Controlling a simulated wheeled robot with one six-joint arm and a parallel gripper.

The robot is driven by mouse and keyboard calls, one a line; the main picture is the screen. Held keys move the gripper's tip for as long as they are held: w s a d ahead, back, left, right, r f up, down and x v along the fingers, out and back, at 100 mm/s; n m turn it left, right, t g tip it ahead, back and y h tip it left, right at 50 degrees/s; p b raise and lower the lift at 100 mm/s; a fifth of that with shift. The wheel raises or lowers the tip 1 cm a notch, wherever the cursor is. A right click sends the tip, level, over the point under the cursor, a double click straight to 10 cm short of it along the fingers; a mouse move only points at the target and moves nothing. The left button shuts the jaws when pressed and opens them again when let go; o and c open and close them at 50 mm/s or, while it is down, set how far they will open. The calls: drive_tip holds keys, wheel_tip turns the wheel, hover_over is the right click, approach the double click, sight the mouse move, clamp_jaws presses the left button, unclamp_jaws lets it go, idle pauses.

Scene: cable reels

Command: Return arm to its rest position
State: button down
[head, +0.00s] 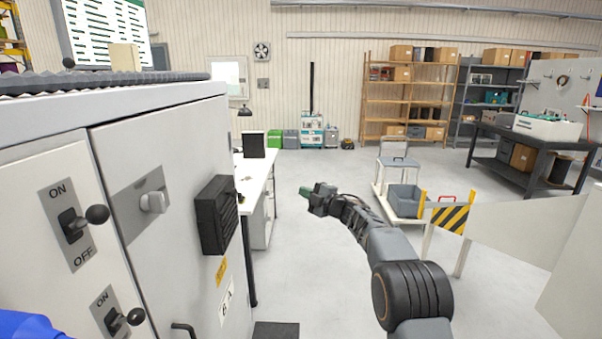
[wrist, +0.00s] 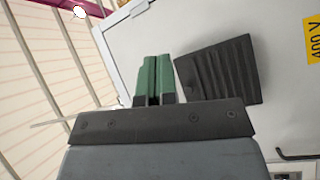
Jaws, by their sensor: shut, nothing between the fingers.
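My arm reaches out from the lower right of the head view over the open floor. My gripper (head: 318,192) is at its far end, pointing left toward the side of the cabinet. In the wrist view my gripper (wrist: 154,78) shows two green fingers side by side, shut with nothing between them. The fingers look apart from the cabinet. A black ribbed box (head: 217,216) on the cabinet's side also shows in the wrist view (wrist: 217,75), just right of the fingers.
The grey cabinet (head: 182,125) with ON/OFF levers stands close on the left. A white desk (head: 256,170) is behind it. A cart with a grey bin (head: 406,203) and a striped barrier (head: 449,218) stand right of my arm. The floor between (head: 300,270) is clear.

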drive_tip(key=s+d+f+m+t+h+p, duration=0.1)
drive_tip(key=d+f+m+h, duration=0.1)
drive_tip(key=d+m+h, duration=0.45)
drive_tip(key=s+d+f+m+t+h, duration=0.1)
drive_tip(key=s+d+f+m+h, duration=0.15)
drive_tip(key=d+m+h, duration=0.35)
drive_tip(key=s+d+f+m+g+h+p, duration=0.1)
drive_tip(key=s+d+f+m+g+h, duration=0.15)
drive_tip(key=s, duration=0.25)
drive_tip(key=s+d+f+m+g+h, duration=0.1)
drive_tip(key=s+d+m+g, duration=0.1)
drive_tip(key=s+m, duration=0.25)
drive_tip(key=s+a+r+m+g+y+p, duration=0.1)
drive_tip(key=s+m+g+p, duration=0.3)
drive_tip(key=s, duration=2.7)
drive_tip(key=shift+s+r+m+g+y, duration=0.2)
drive_tip(key=shift+r+m+g+y, duration=0.15)
drive_tip(key=shift+g, duration=0.6)
